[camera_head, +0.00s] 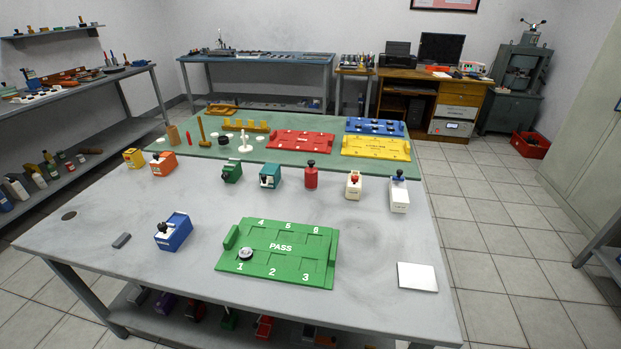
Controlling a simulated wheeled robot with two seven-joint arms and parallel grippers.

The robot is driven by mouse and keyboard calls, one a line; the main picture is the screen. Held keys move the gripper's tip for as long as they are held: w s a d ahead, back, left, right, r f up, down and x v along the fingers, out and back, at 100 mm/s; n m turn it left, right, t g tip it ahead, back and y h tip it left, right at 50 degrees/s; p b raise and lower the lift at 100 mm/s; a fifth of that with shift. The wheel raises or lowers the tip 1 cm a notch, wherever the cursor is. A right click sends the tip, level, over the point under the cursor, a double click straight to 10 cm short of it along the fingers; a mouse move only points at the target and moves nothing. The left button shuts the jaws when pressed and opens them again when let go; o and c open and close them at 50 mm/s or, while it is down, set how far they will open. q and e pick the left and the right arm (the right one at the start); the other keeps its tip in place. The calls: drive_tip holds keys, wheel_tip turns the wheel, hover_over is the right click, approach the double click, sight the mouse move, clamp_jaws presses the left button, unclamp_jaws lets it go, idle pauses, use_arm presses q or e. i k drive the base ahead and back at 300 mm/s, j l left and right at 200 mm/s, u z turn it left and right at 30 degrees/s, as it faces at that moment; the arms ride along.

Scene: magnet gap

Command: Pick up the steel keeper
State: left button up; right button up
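A small dark grey bar (122,240), which looks like the steel keeper, lies flat on the grey table at the left front. It is to the left of a blue block (173,236) with a black knob, with a gap between them. Nothing touches or covers the bar. Neither my left nor my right gripper shows in the head view.
A white square plate (416,277) lies at right. Several knobbed blocks line the table's middle. Coloured trays stand on the green mat (300,157) behind.

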sight(125, 237)
drive_tip(key=u, duration=1.5)
